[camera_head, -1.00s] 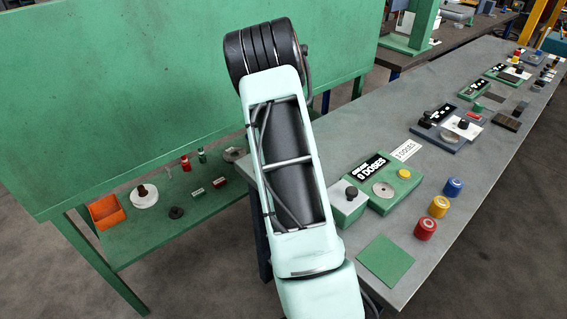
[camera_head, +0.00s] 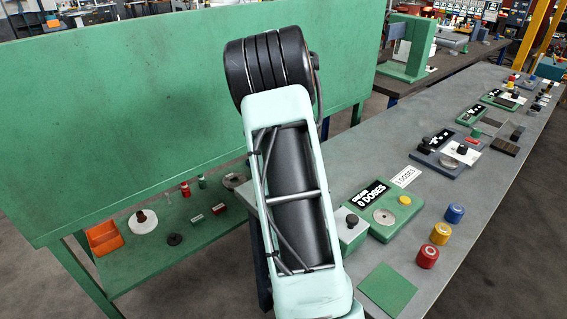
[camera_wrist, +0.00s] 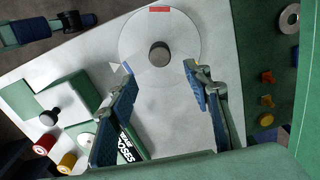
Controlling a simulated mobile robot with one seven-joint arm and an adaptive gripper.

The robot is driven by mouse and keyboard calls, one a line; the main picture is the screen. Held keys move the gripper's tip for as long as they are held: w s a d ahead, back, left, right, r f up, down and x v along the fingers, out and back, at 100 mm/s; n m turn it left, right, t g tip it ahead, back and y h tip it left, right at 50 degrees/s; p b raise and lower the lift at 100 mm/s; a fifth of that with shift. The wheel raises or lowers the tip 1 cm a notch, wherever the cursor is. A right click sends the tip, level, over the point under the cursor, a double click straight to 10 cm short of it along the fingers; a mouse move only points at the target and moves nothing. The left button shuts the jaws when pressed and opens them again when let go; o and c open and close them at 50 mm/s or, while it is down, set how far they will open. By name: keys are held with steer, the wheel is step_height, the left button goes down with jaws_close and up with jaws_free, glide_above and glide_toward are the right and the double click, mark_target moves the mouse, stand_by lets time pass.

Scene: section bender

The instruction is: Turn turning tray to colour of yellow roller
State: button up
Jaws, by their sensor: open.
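In the wrist view a pale round turning tray (camera_wrist: 187,32) lies on a light plate, with a dark knob (camera_wrist: 159,53) at its centre. A red mark (camera_wrist: 160,9) sits on its far rim. My gripper (camera_wrist: 158,69) is open, its two fingers apart on the near side of the knob, with nothing seen between them. In the head view the yellow roller (camera_head: 440,234) stands on the grey bench between a blue roller (camera_head: 455,213) and a red roller (camera_head: 427,257). The yellow roller also shows in the wrist view (camera_wrist: 67,162). The tray is not seen in the head view; my arm covers part of that view.
A green box (camera_head: 397,211) with a "0 DOSES" display stands on the bench. A flat green square (camera_head: 388,289) lies near the edge. A green panel (camera_head: 180,110) and a low shelf (camera_head: 205,232) with small parts stand left. More devices line the bench's far end.

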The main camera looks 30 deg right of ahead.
stand_by(0.4)
step_height(320, 180, down, 11)
steer(key=n+p, duration=0.1)
steer(key=n, duration=0.5)
steer(key=shift+f, duration=0.1)
stand_by(0.4)
jaws_close()
stand_by(0.4)
